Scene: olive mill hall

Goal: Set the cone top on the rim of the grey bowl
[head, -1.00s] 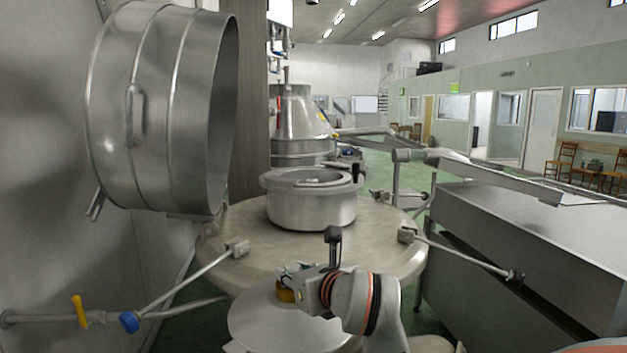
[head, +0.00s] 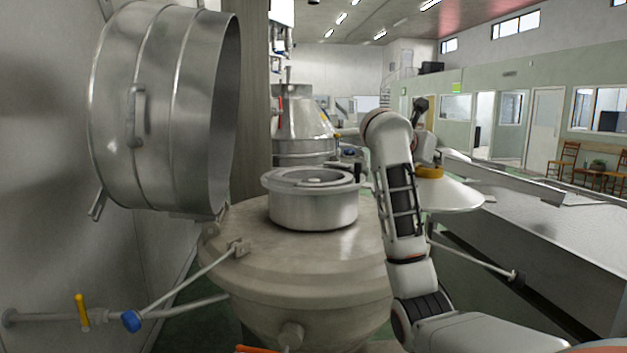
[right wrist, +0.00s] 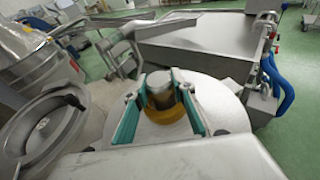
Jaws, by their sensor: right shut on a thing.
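The cone top (head: 455,196) is a wide, pale metal cone with a yellow collar and a narrow neck. My right gripper (head: 428,163) is shut on its neck from above and holds it in the air, right of the grey bowl (head: 312,212). That bowl is a short round metal drum with a ringed rim, on the big round machine body; the cone top is apart from it. In the right wrist view, teal finger pads (right wrist: 160,108) close around the neck, the cone top (right wrist: 222,98) spreads below, and the bowl (right wrist: 45,130) lies at left. My left gripper is out of view.
A large open steel hood (head: 165,105) stands left of the bowl. Thin rods with end fittings (head: 195,275) stick out from the machine body (head: 290,265). A long metal trough (head: 540,235) lies on the right. Above the bowl there is free room.

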